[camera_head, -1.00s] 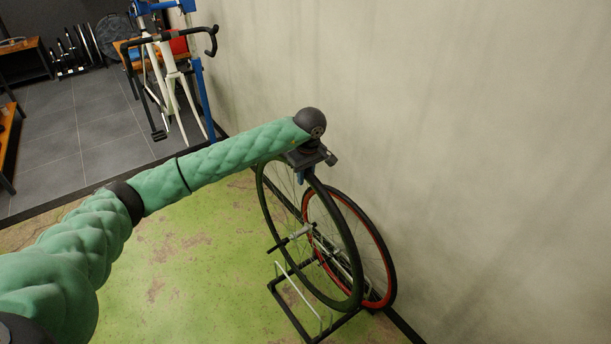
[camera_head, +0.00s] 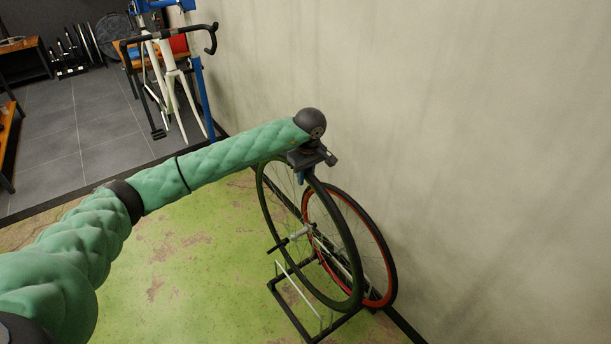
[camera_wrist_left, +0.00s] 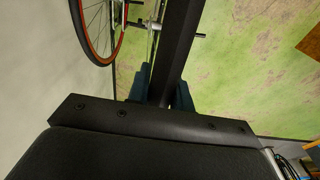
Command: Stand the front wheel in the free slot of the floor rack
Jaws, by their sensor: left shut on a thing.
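The front wheel (camera_head: 351,250), with a dark tyre and thin spokes, stands nearly upright over the floor rack, slightly tilted in the picture. My left gripper (camera_head: 304,174) is shut on the top of its tyre. In the left wrist view the blue-green fingers (camera_wrist_left: 160,92) sit on both sides of the dark tyre (camera_wrist_left: 174,50). The black floor rack (camera_head: 288,314) is on the green floor by the wall. The wheel's lower rim is at the rack; I cannot tell whether it rests in the slot or hangs just above. My right gripper is out of view.
A second wheel with a red rim (camera_head: 381,245) stands in the rack, close beside the front wheel on the wall side; it also shows in the left wrist view (camera_wrist_left: 95,50). The pale wall (camera_head: 470,150) is just to the right. Green floor (camera_head: 190,270) left of the rack is clear.

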